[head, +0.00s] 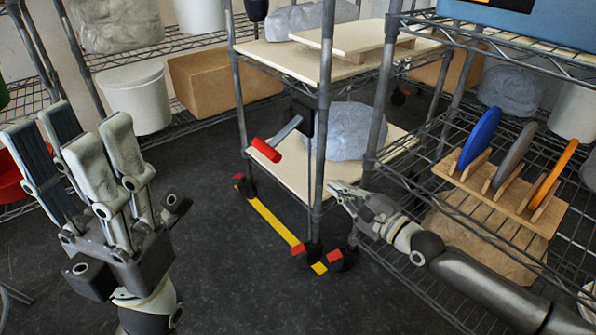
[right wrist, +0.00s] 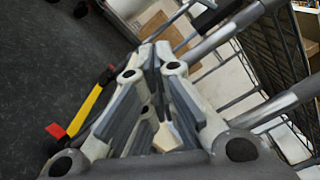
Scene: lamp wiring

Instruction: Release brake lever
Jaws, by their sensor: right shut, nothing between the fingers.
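The brake lever (head: 284,138) is a grey arm with a red grip, fixed to a dark block on the cart's post. It slants down to the left, with the red grip at its lower end. My right gripper (head: 335,187) is shut and empty, low beside the cart's front post, below and right of the lever and apart from its red grip. Its closed fingers also show in the right wrist view (right wrist: 153,62). I cannot make out the red grip in that view. My left gripper (head: 76,130) is open and empty at the far left, away from the cart.
The cart (head: 283,60) has pale shelves, dark posts, and a yellow bar (head: 272,224) with red ends along its base. A grey wrapped bundle (head: 345,130) sits on its lower shelf. A wire rack (head: 480,225) stands close on the right. Dark floor (head: 230,280) is clear in front.

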